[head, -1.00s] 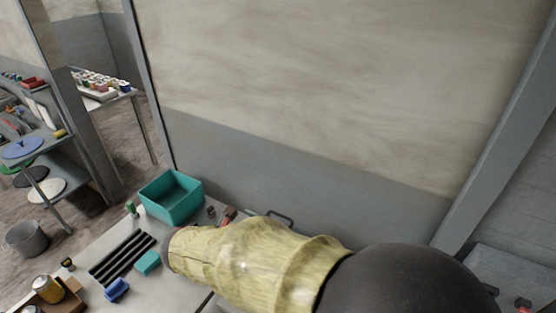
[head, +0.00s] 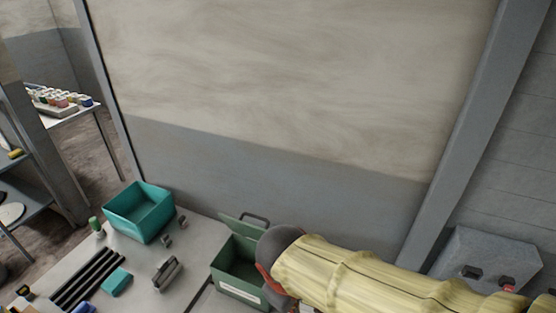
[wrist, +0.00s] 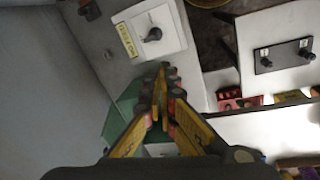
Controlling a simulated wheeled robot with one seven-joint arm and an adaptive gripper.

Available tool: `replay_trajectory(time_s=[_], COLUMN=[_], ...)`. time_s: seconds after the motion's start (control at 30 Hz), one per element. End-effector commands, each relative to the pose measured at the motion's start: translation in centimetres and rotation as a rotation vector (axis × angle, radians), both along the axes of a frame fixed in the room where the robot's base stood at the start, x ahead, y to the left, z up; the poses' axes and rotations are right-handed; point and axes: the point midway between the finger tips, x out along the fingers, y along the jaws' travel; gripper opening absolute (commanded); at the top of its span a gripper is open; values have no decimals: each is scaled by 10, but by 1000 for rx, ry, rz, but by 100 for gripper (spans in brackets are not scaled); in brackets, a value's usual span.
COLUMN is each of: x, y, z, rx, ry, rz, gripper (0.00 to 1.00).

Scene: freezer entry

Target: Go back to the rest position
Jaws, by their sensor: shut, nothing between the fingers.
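My gripper (wrist: 163,80) shows in the wrist view with its yellow and black fingers closed together and nothing between them. It hangs above a green surface (wrist: 116,128), partly hidden behind the fingers. In the head view my yellow-sleeved arm reaches across the lower right. My fingers cannot be made out there.
A green box with its lid up (head: 228,266) stands close beside my arm. A teal bin (head: 138,212), black bars (head: 88,278) and a teal block (head: 116,282) are on the bench to the left. A grey switch box (head: 490,262) is at right.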

Motion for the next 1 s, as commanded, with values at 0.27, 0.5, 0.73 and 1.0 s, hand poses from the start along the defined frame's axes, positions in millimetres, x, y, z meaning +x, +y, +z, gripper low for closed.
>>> replay_trajectory(time_s=[0.27,0.5,0.73,1.0], x=[-33,-43,-43,-43], y=[-81,-137,-158,-158], z=[-13,-9,-9,-8], rx=[289,372,373,371], ry=[-111,-273,-315,-315], rz=[-519,-723,-792,-792], gripper=[0,0,0,0])
